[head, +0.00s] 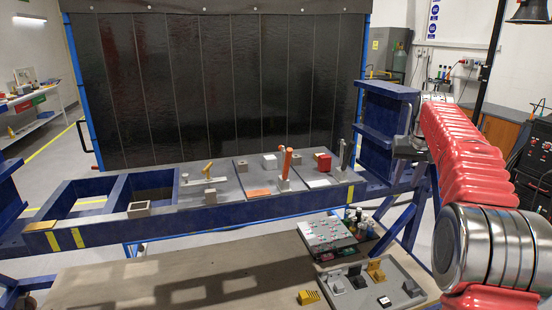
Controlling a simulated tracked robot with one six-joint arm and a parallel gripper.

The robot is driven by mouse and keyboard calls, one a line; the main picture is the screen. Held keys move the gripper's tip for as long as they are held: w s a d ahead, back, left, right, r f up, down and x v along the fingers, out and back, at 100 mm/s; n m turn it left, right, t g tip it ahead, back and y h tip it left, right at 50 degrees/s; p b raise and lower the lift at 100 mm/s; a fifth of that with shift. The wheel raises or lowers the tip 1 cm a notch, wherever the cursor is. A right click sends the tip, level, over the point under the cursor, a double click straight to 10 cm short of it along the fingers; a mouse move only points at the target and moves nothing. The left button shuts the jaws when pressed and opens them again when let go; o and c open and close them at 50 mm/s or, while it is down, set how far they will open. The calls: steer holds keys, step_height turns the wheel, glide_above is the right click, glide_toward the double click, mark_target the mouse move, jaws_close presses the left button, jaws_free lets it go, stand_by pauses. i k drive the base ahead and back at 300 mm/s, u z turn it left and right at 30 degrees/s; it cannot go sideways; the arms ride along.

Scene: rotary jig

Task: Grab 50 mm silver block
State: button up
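Several small grey or silver pieces stand on the jig's blue beam, and I cannot tell their sizes. One pale silver block (270,161) sits near the back edge, left of a red block (323,162). A grey block (283,184) stands at the foot of an orange upright piece (287,162). A hollow grey square piece (139,209) sits near the front left. My arm, in a red sleeve, reaches up along the right side. I cannot make out my gripper's fingers, nor anything held.
The blue beam (150,228) has open bays on its left. A dark curtain (215,85) hangs behind it. A blue post (385,125) stands at right. In front, a bench (200,285) carries a grey tray (408,293) of parts and a control panel (326,233).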

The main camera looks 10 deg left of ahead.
mark_target(270, 161)
steer(key=i, duration=1.25)
steer(key=z, duration=2.6)
steer(key=i, duration=0.1)
steer(key=u, duration=3.75)
